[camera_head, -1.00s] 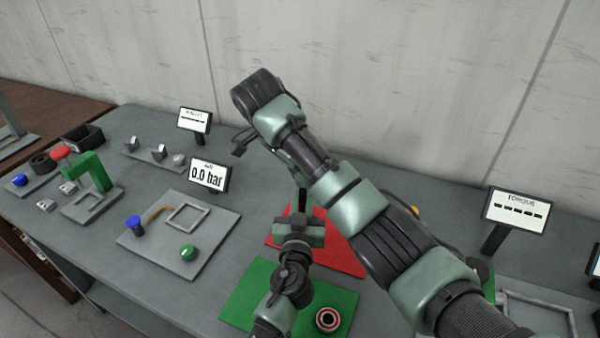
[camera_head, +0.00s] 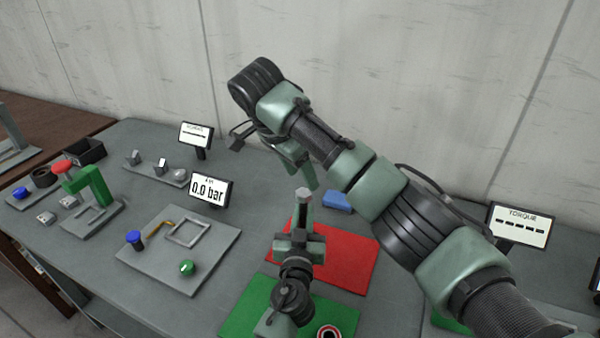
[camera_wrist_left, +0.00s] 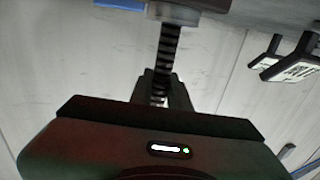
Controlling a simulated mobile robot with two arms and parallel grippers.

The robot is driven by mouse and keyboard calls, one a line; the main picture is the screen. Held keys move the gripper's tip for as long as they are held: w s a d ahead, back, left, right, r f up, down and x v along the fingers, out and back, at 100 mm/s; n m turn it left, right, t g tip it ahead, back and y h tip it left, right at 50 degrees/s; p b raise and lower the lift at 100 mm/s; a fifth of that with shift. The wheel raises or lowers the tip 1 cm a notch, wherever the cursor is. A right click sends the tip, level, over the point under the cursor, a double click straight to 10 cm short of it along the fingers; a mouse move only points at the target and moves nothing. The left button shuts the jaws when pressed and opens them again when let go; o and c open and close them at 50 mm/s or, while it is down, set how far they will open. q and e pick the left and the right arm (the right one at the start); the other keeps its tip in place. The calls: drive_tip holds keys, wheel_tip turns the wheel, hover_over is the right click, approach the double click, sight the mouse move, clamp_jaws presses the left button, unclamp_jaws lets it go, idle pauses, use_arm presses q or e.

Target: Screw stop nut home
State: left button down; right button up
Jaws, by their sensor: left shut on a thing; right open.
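My left gripper (camera_head: 301,228) is shut on a screw jack's dark threaded rod (camera_wrist_left: 168,50), above the red mat (camera_head: 345,262). In the left wrist view its fingers (camera_wrist_left: 161,92) close around the rod. A grey collar-like piece (camera_wrist_left: 185,12) sits on the rod at the upper edge of that view. In the head view a small grey piece (camera_head: 303,196) stands above my left gripper. I cannot tell which piece is the stop nut or how far it is threaded. My right gripper (camera_head: 308,178) is open, just above that grey piece, partly hidden by its arm.
A blue block (camera_head: 337,202) lies behind the red mat. A green mat (camera_head: 245,312) with a red-and-white ringed piece (camera_head: 329,333) is in front. A grey plate (camera_head: 205,229) with knobs, a 0.0 bar display (camera_head: 210,190) and a torque display (camera_head: 519,226) flank the work area.

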idle(0.3)
drive_tip(key=n, duration=1.2)
drive_tip(key=shift+w+d+g+y, duration=0.1)
drive_tip(key=shift+g+y, duration=0.2)
drive_tip(key=shift+g, duration=0.1)
drive_tip(key=n, duration=0.7)
drive_tip(key=shift+r, duration=0.2)
drive_tip(key=n, duration=0.3)
drive_tip(key=n+g+y, duration=0.1)
drive_tip(key=n, duration=0.3)
drive_tip(key=shift+d+r, duration=0.15)
drive_tip(key=shift+r, duration=0.05)
drive_tip(key=n, duration=0.5)
drive_tip(key=shift+w+r, duration=0.1)
drive_tip(key=shift+r, duration=0.1)
drive_tip(key=n, duration=0.4)
drive_tip(key=shift+d+r+n+y, duration=0.1)
drive_tip(key=shift+r+n+y, duration=0.2)
drive_tip(key=shift+y, duration=0.1)
drive_tip(key=n, duration=0.4)
drive_tip(key=shift+r+n+g, duration=0.3)
drive_tip(key=shift+g, duration=0.1)
drive_tip(key=n, duration=0.3)
drive_tip(key=n+y, duration=0.1)
drive_tip(key=n, duration=0.1)
drive_tip(key=shift+w+r+n, duration=0.1)
drive_tip(key=shift+r+n, duration=0.2)
drive_tip(key=shift+r, duration=0.05)
